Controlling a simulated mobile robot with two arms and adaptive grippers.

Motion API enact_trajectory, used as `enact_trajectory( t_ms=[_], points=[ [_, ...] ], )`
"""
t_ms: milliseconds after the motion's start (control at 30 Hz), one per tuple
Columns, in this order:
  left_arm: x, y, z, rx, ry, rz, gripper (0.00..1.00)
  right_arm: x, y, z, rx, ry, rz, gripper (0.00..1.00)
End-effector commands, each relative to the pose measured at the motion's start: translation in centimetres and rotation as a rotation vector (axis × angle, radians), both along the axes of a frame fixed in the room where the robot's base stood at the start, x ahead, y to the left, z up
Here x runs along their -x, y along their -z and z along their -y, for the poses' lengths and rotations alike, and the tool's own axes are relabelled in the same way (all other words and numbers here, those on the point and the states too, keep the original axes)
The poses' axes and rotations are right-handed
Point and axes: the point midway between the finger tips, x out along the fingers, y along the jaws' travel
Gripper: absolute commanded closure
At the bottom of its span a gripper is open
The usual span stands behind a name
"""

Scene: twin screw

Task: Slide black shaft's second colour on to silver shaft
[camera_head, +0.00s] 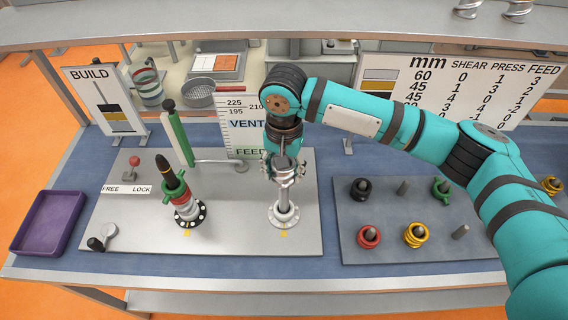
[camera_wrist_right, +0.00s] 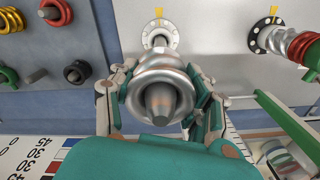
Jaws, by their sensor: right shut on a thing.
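My right gripper (camera_head: 284,168) is shut on a silver screw element (camera_wrist_right: 160,84) above the base of the silver shaft (camera_head: 284,213). In the right wrist view the grey pointed shaft tip (camera_wrist_right: 160,100) shows through the middle of the element, so the element seems to be around the shaft, upright and above the base flange. The black shaft (camera_head: 162,163) stands to the left, with green (camera_head: 174,190), red (camera_head: 181,198) and silver (camera_head: 188,211) elements stacked down it. The BUILD card (camera_head: 97,93) has grey, yellow and black bands. My left gripper is not in view.
A grey plate (camera_head: 390,250) at right holds pegs with black (camera_head: 360,189), green (camera_head: 441,187), red (camera_head: 369,236) and yellow (camera_head: 416,236) elements, and two bare pegs. A purple tray (camera_head: 48,222) is at far left. A green-and-white post (camera_head: 180,138) stands behind the black shaft.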

Motion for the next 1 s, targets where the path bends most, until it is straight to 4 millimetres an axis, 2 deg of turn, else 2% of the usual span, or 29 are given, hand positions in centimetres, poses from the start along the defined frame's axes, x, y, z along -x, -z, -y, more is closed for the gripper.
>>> enact_trajectory(
  t_ms=[500, 533, 700, 1000],
  points=[
    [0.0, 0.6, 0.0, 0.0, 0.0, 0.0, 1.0, 0.0, 2.6, -0.1, -0.002, 0.001, 0.001, 0.99],
    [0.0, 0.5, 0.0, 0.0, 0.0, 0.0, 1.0, 0.0, 2.4, -0.1, -0.002, 0.001, 0.002, 0.48],
    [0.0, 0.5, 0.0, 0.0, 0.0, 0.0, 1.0, 0.0, 2.4, 0.0, -0.001, 0.0, 0.0, 0.26],
    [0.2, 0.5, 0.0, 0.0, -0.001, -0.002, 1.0, 0.0, 2.4, 0.0, 0.0, 0.0, 0.0, 0.24]
  ],
)
